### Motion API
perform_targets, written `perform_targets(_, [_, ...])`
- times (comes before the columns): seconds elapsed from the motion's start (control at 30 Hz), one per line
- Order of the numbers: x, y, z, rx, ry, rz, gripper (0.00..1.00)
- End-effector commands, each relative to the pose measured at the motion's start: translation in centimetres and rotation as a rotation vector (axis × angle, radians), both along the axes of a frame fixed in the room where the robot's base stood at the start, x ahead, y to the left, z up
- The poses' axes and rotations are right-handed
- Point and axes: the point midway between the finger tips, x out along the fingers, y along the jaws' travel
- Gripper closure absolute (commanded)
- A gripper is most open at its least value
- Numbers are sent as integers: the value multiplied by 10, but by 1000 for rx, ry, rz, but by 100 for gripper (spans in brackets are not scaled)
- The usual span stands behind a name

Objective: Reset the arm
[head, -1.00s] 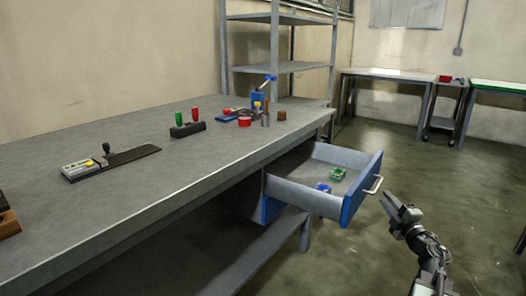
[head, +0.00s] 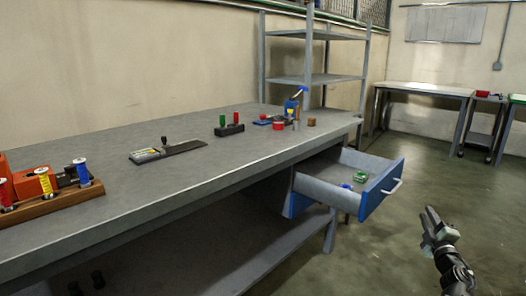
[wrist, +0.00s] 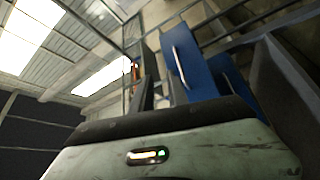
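My gripper (head: 432,218) is at the right of the head view, over the floor and to the right of the open drawer (head: 382,192). It is apart from the drawer and the bench, and I see nothing held in it. The finger gap is too small to judge there.
A grey workbench (head: 110,205) fills the left and middle, with a spool rack (head: 55,205) and small tools on it. The drawer holds a green item (head: 361,177) and a blue item (head: 346,187). Open floor (head: 490,215) lies at right.

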Motion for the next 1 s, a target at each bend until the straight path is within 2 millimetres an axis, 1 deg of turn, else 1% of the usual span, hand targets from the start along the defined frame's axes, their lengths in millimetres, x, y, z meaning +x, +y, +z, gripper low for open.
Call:
perform_targets(0.03, [5, 2, 2, 35, -3, -27, 80])
perform_targets(0.13, [12, 1, 0, 134, -4, -106, 80])
perform_targets(0.27, [21, 6, -14, 298, 22, -222, 80])
perform_targets(0.37, [25, 20, -39, 461, 83, -329, 80])
perform_targets(0.43, [25, 43, -68, 612, 167, -416, 80])
perform_targets(0.47, [23, 59, -84, 685, 219, -455, 80])
perform_targets(0.5, [18, 85, -108, 783, 305, -506, 80])
perform_targets(0.57, [6, 125, -141, 903, 440, -570, 80])
perform_targets(0.6, [-4, 153, -159, 966, 530, -604, 80])
perform_targets(0.67, [-21, 193, -181, 1041, 661, -647, 80])
perform_targets(0.7, [-32, 218, -192, 1080, 744, -669, 80])
perform_targets(0.77, [-50, 252, -204, 1123, 863, -695, 80])
perform_targets(0.8, [-62, 274, -210, 1144, 936, -709, 80])
perform_targets(0.83, [-71, 289, -213, 1158, 992, -720, 80])
perform_targets(0.9, [-92, 322, -218, 1180, 1111, -738, 80])
perform_targets(0.97, [-110, 347, -220, 1191, 1211, -751, 80])
perform_targets(1.0, [-122, 364, -220, 1194, 1276, -758, 80])
